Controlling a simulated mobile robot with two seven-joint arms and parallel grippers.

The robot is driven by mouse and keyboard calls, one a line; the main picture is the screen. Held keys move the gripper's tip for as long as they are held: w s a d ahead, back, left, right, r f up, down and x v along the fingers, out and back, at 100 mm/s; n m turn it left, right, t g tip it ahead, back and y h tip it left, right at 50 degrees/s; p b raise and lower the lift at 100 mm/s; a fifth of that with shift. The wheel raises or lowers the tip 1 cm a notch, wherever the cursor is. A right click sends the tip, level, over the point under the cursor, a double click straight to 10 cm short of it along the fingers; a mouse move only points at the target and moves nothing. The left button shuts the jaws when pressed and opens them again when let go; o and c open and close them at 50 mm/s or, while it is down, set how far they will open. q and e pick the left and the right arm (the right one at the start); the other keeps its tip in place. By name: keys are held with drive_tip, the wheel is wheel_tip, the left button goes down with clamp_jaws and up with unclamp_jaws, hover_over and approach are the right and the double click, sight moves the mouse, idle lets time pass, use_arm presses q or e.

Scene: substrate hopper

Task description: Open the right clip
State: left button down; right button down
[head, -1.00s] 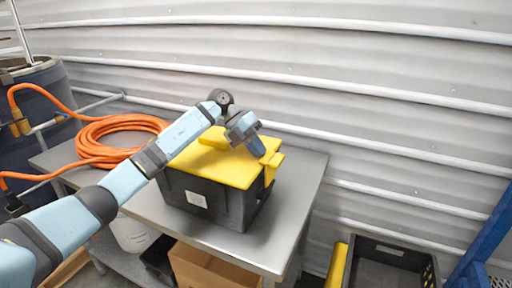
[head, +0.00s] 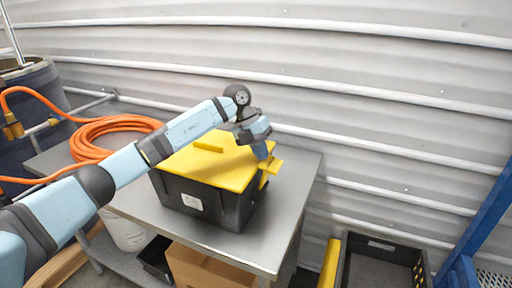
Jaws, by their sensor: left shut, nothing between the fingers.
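A black box with a yellow lid (head: 222,171) stands on the grey metal table. The right clip (head: 275,166) is yellow and sits on the box's right side. Part of it juts outward past the lid edge, and a lower yellow part shows beneath. My left gripper (head: 264,156) reaches over the lid from the left and points down at the clip. It is shut and empty, with its tips at or against the clip. The gripper hides part of the clip, so contact and how far the clip is open are hard to tell. My right gripper is out of view.
A coiled orange hose (head: 103,137) lies on the table (head: 240,246) left of the box. A black crate (head: 382,247) stands on the right beyond the table. A blue frame (head: 484,215) rises at the far right. The corrugated wall is close behind the table.

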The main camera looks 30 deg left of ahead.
sight(272, 163)
use_arm(q)
drive_tip(key=shift+d+r+y, duration=0.1)
drive_tip(key=shift+d+y, duration=0.65)
drive_tip(key=shift+y, duration=0.05)
drive_tip(key=shift+w+d+f, duration=0.1)
drive_tip(key=shift+d+f, duration=0.1)
drive_tip(key=shift+d, duration=0.5)
drive_tip(key=shift+w+d+f, duration=0.1)
drive_tip(key=shift+d+f, duration=0.1)
drive_tip(key=shift+d, duration=0.5)
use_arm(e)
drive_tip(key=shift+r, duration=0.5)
use_arm(q)
drive_tip(key=shift+s+a, duration=0.1)
drive_tip(key=shift+a, duration=0.05)
drive_tip(key=shift+a+f, duration=0.35)
drive_tip(key=shift+a, duration=0.3)
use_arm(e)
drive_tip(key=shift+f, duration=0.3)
use_arm(q)
drive_tip(key=shift+r, duration=0.1)
